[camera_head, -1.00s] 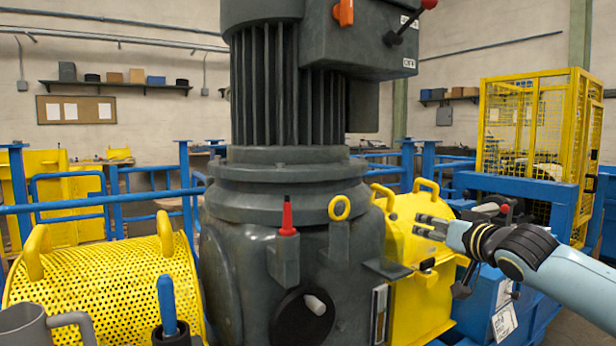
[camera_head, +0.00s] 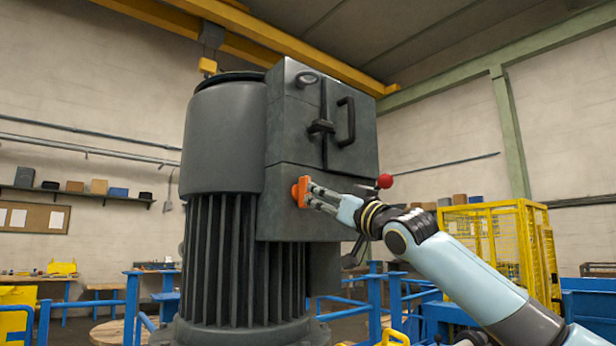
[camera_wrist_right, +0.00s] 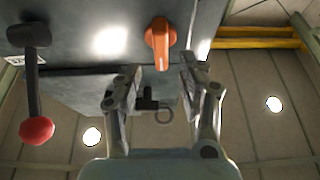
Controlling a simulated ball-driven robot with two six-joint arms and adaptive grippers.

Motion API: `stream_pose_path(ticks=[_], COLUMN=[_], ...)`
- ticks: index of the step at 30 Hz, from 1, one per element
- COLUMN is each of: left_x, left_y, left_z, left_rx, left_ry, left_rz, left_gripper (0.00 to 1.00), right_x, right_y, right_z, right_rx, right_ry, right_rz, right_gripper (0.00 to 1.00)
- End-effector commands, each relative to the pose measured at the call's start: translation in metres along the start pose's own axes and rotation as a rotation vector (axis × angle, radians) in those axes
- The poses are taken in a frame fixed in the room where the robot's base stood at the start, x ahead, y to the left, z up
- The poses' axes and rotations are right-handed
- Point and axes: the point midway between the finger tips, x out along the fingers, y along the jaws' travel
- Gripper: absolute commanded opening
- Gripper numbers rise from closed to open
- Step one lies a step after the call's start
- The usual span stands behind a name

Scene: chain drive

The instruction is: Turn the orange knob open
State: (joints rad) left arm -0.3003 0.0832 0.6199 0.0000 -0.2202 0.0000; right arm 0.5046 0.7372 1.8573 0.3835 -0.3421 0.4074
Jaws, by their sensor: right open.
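The orange knob (camera_head: 300,192) sits on the lower front face of the dark grey control box (camera_head: 283,217) on the motor. I cannot tell from the head view whether a finger touches the knob. My left gripper is not in view.
A lever with a red ball (camera_head: 385,181) sticks out right of the knob, behind my right wrist; it also shows in the right wrist view (camera_wrist_right: 37,131). A black handle (camera_head: 345,121) and latch (camera_head: 321,127) are above. A yellow cage (camera_head: 497,240) stands at the right.

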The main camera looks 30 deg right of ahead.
Motion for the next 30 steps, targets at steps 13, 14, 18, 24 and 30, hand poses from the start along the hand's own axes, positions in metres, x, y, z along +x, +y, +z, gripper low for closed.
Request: stream_pose_path(ticks=[13,14,18,24,30], left_x=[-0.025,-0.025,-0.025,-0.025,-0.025], left_y=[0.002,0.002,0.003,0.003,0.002], left_z=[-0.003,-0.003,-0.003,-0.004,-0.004], left_rx=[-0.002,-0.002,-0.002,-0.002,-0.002], left_ry=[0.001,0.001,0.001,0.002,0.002], left_rz=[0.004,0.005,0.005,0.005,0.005], left_gripper=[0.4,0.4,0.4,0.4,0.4], right_x=[0.054,0.055,0.057,0.056,0.056], right_y=[0.0,0.0,0.0,0.0,0.0], right_z=[0.0,0.0,0.001,0.001,0.001], right_rx=[0.001,0.001,-0.001,-0.001,-0.001], right_ry=[0.001,0.0,0.0,0.0,0.0], right_rz=[0.001,0.0,0.0,0.0,0.0], right_gripper=[0.4,0.4,0.4,0.34,0.08])
